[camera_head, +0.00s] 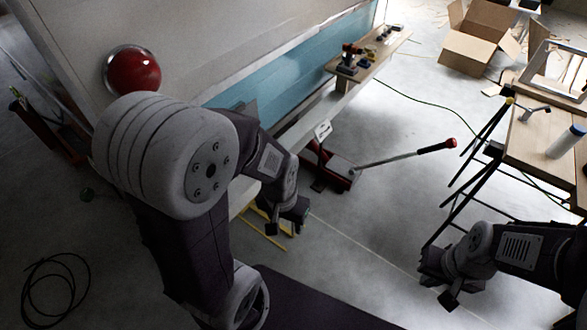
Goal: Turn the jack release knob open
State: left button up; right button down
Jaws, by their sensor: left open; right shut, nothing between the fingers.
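A red floor jack (345,173) stands on the concrete beside the camper, under its side. Its long grey handle (390,158) slants up to the right and ends in a red and black tip (451,143). I cannot make out for sure which part is the release knob or how it is turned. My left gripper (287,218) is open and empty, to the lower left of the jack and apart from it. My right gripper (440,286) is shut and empty, well below the handle's red tip.
The camper (290,75) fills the upper left, with a red round lamp (133,71). A plank (375,52) with tools lies along its side. A wooden workbench (530,130) on black legs stands at right. A cardboard box (475,45) sits behind. A thin cable crosses the floor.

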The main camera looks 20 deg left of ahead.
aim_at(450, 143)
jog(key=u, duration=0.9)
jog(key=z, duration=1.45)
jog(key=i+j, duration=0.15)
jog(key=i, duration=0.75)
jog(key=i+j, duration=0.15)
jog(key=i, duration=0.8)
jog(key=i+j+u, duration=0.1)
jog(key=i, duration=0.8)
